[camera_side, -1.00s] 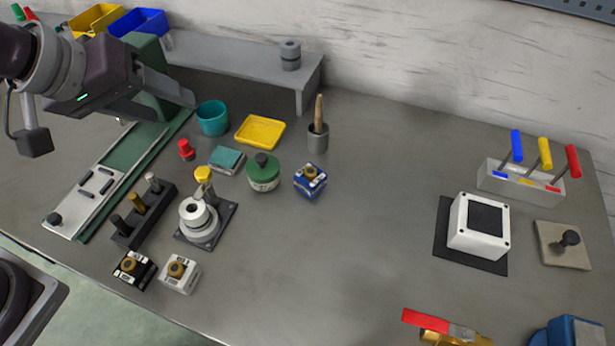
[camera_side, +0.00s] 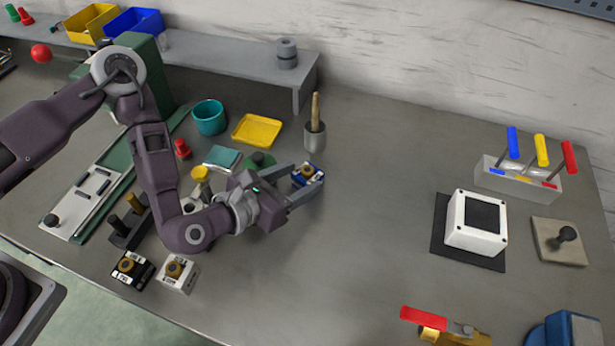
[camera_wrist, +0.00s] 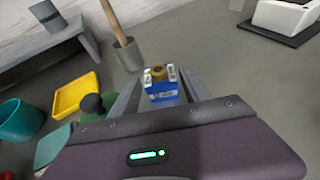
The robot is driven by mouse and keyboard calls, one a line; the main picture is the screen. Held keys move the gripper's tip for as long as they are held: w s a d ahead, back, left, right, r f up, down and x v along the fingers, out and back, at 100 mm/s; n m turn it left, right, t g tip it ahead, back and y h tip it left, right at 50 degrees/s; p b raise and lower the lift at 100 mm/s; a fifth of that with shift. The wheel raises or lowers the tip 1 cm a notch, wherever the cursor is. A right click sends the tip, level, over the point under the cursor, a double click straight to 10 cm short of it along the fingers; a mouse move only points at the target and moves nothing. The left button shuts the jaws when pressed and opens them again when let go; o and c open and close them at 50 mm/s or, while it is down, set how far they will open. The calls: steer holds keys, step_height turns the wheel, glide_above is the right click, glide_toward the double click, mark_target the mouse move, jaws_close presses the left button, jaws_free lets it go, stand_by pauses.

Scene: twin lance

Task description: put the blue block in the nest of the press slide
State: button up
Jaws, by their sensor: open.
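The blue block (camera_side: 302,181) stands on the bench, with a brass-coloured round piece on top and white labels. My gripper (camera_side: 311,176) is open around it, low over the bench, one finger on each side. In the wrist view the blue block (camera_wrist: 163,98) sits between the two spread fingers; I cannot tell whether either touches it. The press slide (camera_side: 66,217) is a pale plate on a green rail at the left. Its nest (camera_side: 93,186), framed by short dark bars, looks empty. My arm partly covers the press area.
A yellow tray (camera_side: 257,131), a teal cup (camera_side: 209,118), black (camera_side: 133,269) and white (camera_side: 178,274) blocks stand nearby.

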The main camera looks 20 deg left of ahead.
steer(key=x, duration=0.3)
steer(key=shift+w, duration=0.15)
jaws_close()
step_height(320, 180, up, 10)
steer(key=w+a+r+n+y, duration=0.1)
steer(key=w+a+r, duration=0.25)
steer(key=a, duration=0.35)
steer(key=w+a+r+n+y, duration=0.1)
steer(key=w+a+r+y, duration=0.1)
steer(key=a+r, duration=0.35)
steer(key=s+a+r+n+t+y, duration=0.1)
steer(key=a+r, duration=0.1)
steer(key=a, duration=0.7)
steer(key=s+a+r+n+y, duration=0.1)
steer(key=a+r+n, duration=0.1)
steer(key=a, duration=0.7)
steer(key=m+g+h, duration=0.1)
steer(key=m+h, duration=0.4)
glide_above(303, 176)
steer(key=s, duration=0.2)
step_height(303, 176, down, 13)
steer(key=f, duration=1)
steer(key=shift+d, duration=0.25)
